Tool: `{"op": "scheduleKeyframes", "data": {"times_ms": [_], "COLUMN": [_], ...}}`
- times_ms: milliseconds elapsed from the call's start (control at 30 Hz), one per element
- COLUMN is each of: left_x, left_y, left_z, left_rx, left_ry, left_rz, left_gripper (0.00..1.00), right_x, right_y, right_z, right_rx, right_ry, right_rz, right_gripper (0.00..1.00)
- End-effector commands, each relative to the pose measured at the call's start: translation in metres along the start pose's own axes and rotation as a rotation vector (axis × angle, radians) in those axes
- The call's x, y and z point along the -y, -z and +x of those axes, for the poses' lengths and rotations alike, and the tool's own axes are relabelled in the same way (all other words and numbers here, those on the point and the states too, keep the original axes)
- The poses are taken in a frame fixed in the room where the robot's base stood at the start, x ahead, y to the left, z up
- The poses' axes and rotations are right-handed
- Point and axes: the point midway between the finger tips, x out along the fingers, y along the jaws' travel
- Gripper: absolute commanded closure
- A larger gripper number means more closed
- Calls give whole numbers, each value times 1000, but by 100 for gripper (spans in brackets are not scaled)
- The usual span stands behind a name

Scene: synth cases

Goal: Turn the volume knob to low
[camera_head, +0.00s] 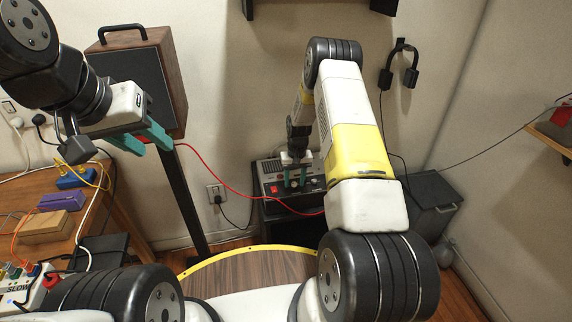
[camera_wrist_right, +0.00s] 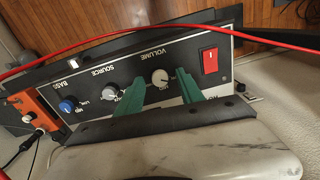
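The amplifier (camera_head: 270,169) stands low against the back wall in the head view. Its dark front panel (camera_wrist_right: 200,88) fills the middle of the right wrist view, with the lettering upside down. The small pale volume knob (camera_wrist_right: 160,76) sits by the VOLUME label. My right gripper (camera_wrist_right: 161,79) is open, with its green fingers on either side of the volume knob in the picture; contact is not visible. The right gripper also shows in front of the amplifier in the head view (camera_head: 296,182).
Beside the volume knob are a red switch (camera_wrist_right: 209,60), the source knob (camera_wrist_right: 110,93) and the blue bass knob (camera_wrist_right: 67,105). A red cable (camera_wrist_right: 130,37) crosses near the panel. A wooden speaker (camera_head: 168,62) on a stand and a cluttered desk (camera_head: 97,212) are at left.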

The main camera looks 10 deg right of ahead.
Motion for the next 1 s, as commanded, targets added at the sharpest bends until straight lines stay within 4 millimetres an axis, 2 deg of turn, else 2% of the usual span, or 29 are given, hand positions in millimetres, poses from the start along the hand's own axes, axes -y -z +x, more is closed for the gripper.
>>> {"op": "scheduleKeyframes", "data": {"times_ms": [133,233,500,633,800,1000], "left_x": [0,0,0,0,0,0], "left_y": [0,0,0,0,0,0], "left_z": [0,0,0,0,0,0], "left_rx": [0,0,0,0,0,0], "left_ry": [0,0,0,0,0,0], "left_rz": [0,0,0,0,0,0], "left_gripper": [64,64,64,64,64,64], "right_x": [0,0,0,0,0,0], "right_y": [0,0,1,1,0,0], "right_z": [-1,-8,-54,-70,-78,-78], "right_rx": [1,0,-3,-2,1,1], "right_ry": [0,0,0,0,0,0], "right_rz": [0,0,0,0,0,0], "right_gripper": [56,56,56,56,56,56]}}
